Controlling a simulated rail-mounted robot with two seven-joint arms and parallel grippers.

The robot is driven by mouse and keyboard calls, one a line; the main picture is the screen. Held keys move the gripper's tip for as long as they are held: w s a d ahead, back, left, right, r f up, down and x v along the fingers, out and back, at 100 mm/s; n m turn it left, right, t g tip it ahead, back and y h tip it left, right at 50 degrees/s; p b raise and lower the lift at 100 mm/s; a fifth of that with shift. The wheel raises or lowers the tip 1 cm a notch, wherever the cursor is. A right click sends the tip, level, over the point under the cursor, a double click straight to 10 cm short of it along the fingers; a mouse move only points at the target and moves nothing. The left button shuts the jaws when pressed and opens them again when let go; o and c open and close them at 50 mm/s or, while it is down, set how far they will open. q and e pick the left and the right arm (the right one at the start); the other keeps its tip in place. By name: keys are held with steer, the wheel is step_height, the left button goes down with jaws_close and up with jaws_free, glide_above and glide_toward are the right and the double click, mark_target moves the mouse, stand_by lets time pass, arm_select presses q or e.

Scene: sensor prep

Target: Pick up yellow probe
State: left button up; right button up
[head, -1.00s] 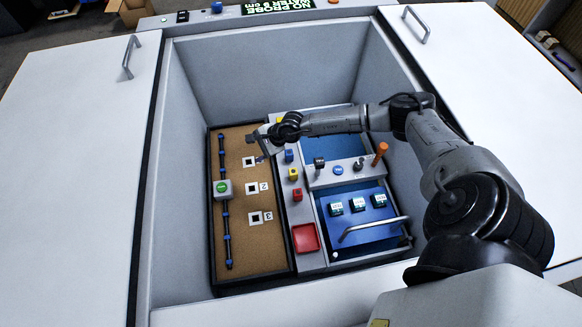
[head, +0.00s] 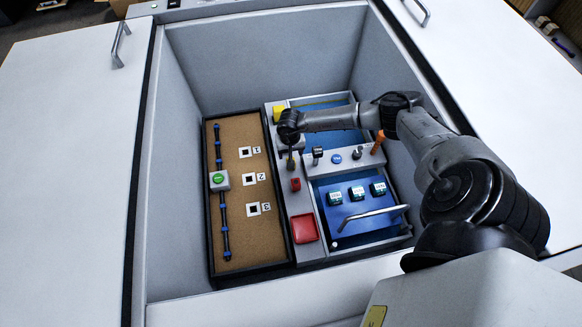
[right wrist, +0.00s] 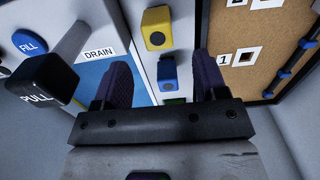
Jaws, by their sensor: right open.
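The yellow probe (right wrist: 157,28), a small block with a dark round spot on its face, stands on the grey strip in the right wrist view. In the head view my right gripper covers it. My right gripper (right wrist: 163,60) is open and empty, its two dark fingers on either side of the line of probes. The yellow probe shows just beyond the fingertips, roughly centred between them. The blue probe (right wrist: 168,74) shows between the fingers, nearer the palm. In the head view my right gripper (head: 290,160) hangs over the grey strip. My left gripper is not in view.
The red probe (head: 295,184) and a red tray (head: 305,229) are farther along the strip. A cork board (head: 235,240) with numbered squares lies left. A PULL knob (right wrist: 42,85) and FILL button (right wrist: 30,43) stand beside the left finger. Tall basin walls (head: 200,80) surround everything.

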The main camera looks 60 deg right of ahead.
steer(key=shift+f+b, duration=0.35)
steer(key=shift+f, duration=1.15)
steer(key=shift+s+f+b, duration=0.1)
steer(key=shift+f+b, duration=1.1)
steer(key=shift+f, duration=1.45)
steer(key=shift+c, duration=0.2)
steer(key=shift+c, duration=0.8)
steer(key=c, duration=0.9)
